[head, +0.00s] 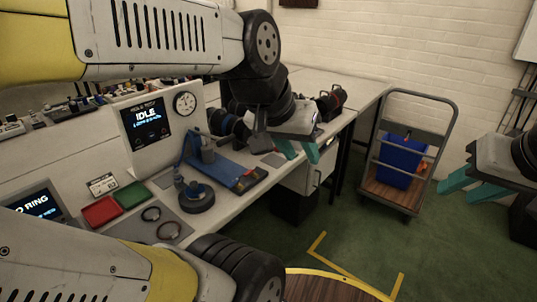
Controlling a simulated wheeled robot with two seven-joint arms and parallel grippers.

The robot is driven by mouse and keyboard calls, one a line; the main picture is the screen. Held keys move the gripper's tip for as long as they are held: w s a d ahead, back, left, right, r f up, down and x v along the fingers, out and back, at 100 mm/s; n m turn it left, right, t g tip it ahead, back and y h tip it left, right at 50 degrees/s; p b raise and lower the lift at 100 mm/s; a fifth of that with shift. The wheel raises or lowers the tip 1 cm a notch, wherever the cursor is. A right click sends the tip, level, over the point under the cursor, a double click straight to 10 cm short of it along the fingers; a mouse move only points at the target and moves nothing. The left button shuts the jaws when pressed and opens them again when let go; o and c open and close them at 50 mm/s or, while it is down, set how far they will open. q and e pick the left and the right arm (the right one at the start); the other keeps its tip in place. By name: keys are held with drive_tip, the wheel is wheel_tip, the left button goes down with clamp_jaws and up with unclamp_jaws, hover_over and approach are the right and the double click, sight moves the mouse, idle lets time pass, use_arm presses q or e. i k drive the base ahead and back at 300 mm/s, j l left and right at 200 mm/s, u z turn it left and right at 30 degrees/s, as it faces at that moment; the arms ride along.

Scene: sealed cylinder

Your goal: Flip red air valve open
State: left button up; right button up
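I cannot make out a red air valve for certain. A small red part (249,177) sits at the right end of the blue fixture (216,170) on the bench; its details are too small to read. My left gripper (302,157) is in the air over the right part of the bench, to the right of the blue fixture. Its two teal fingers are apart, with nothing visible between them. My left arm hides part of the bench.
The white bench (240,203) bears an IDLE screen (147,119), a gauge (185,102), a red tray (101,212), a green tray (132,194) and a dark round stand (197,197). A cart (390,196) holds a blue bin (400,162).

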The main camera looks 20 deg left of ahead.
sight(253, 169)
drive_tip(key=i+u, duration=0.35)
drive_tip(key=u, duration=0.15)
drive_tip(key=i+u, duration=0.8)
drive_tip(key=u, duration=0.2)
drive_tip(key=k+l+z, duration=0.15)
drive_tip(key=k+l, duration=0.4)
